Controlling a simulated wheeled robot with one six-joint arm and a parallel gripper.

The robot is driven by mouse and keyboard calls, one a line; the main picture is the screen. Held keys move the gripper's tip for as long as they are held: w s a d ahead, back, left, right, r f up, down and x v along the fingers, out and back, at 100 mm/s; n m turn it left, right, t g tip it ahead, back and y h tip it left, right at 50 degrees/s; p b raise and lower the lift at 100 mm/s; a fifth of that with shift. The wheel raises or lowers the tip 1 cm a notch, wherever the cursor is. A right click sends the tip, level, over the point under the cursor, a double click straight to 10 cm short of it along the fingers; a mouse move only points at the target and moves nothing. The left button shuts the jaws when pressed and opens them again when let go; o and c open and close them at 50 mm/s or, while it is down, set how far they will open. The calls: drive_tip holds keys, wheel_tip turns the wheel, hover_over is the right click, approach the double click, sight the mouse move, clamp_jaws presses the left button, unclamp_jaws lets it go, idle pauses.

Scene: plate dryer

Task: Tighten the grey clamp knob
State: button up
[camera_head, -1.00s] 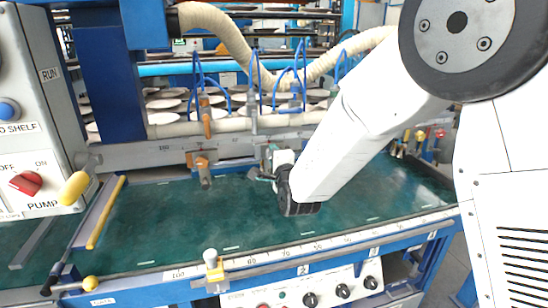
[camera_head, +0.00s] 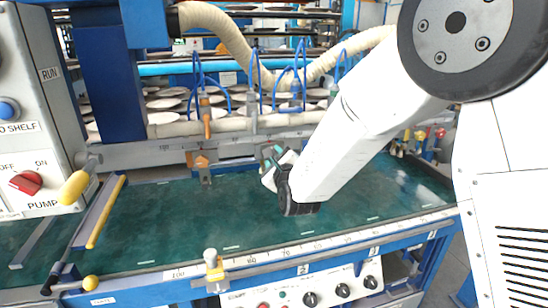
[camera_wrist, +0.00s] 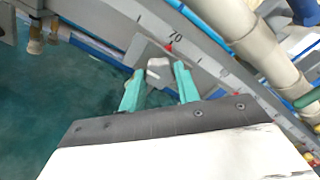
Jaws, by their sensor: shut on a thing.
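The grey clamp knob (camera_wrist: 158,68) shows in the wrist view as a small pale grey block between my teal fingertips. It sits at a grey clamp plate with a red pointer (camera_wrist: 168,47) on the scaled rail, by the 70 mark. My gripper (camera_wrist: 157,82) is shut on the knob, one finger on each side. In the head view my gripper (camera_head: 271,154) is at the back rail, tilted. The knob is too small to make out there, and my wrist hides part of the clamp.
Another clamp with an orange part (camera_head: 202,160) hangs on the back rail to the left. The green bed (camera_head: 160,225) is mostly clear. A control box (camera_head: 30,120) with a yellow lever stands at left.

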drive_tip(key=shift+f, duration=0.1)
idle(0.3)
drive_tip(key=o, duration=1)
drive_tip(key=shift+c, duration=0.2)
drive_tip(key=shift+s, duration=0.15)
drive_tip(key=v, duration=0.7)
drive_tip(key=shift+s, duration=0.3)
drive_tip(key=shift+d, duration=0.1)
